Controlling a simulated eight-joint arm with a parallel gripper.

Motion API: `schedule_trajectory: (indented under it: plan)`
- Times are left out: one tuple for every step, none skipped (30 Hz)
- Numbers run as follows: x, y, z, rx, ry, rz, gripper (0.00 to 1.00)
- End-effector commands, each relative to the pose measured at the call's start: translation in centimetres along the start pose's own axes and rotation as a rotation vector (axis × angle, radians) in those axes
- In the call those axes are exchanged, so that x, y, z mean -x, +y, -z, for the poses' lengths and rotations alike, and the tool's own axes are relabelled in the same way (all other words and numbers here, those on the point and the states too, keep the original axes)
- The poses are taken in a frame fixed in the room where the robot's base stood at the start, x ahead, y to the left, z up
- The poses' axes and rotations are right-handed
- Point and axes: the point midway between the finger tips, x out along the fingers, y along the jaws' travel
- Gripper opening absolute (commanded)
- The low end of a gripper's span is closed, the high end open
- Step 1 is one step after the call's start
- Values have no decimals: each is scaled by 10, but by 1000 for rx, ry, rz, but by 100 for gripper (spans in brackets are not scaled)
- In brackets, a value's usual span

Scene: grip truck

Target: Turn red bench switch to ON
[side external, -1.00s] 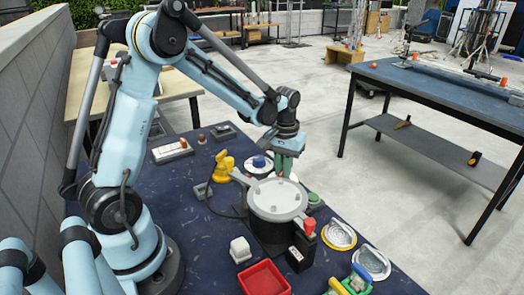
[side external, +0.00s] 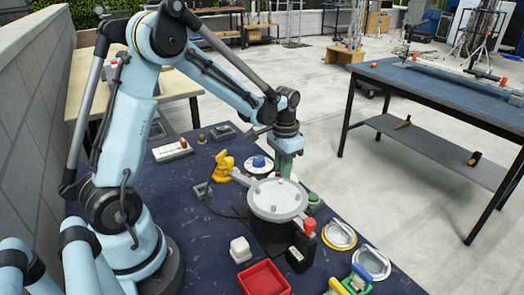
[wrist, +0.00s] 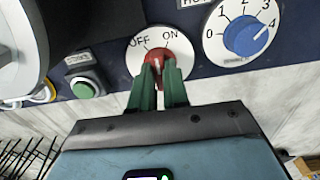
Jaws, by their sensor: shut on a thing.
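The red bench switch (wrist: 158,56) shows in the wrist view as a red knob on a round white plate marked OFF on the left and ON on the right. My gripper (wrist: 160,72) has its two green fingers on either side of the knob and is shut on it. The fingers cover part of the knob, and I cannot tell exactly which mark it points to. In the side view my gripper (side external: 285,173) is lowered behind the round grey-lidded pot, and the red knob is mostly hidden there.
A blue dial (side external: 259,163) numbered up to 4 is close beside the switch. The grey-lidded pot (side external: 277,198) stands in front, with a green button (side external: 314,199) at its right. A yellow object (side external: 222,166) stands to the left. A red tray (side external: 264,279) is nearer.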

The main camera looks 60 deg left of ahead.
Motion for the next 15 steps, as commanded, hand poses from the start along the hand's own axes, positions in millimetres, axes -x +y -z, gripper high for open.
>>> schedule_trajectory:
  plan:
    - [0,0,0,-43,-1,-1,0]
    - [0,0,0,-70,-1,-1,0]
    - [0,0,0,-107,-1,-1,0]
    - [0,0,0,-134,-1,-1,0]
    - [0,0,0,-160,-1,-1,0]
    - [0,0,0,-195,-1,-1,0]
    - [0,0,0,-220,-1,-1,0]
    - [0,0,0,-244,-1,-1,0]
    - [0,0,0,-275,-1,-1,0]
    - [0,0,0,-297,-1,-1,0]
    - [0,0,0,-317,-1,-1,0]
    - [0,0,0,-344,-1,0,0]
    - [0,0,0,-364,-1,0,0]
    - [0,0,0,-381,-1,0,0]
    - [0,0,0,-402,-1,0,0]
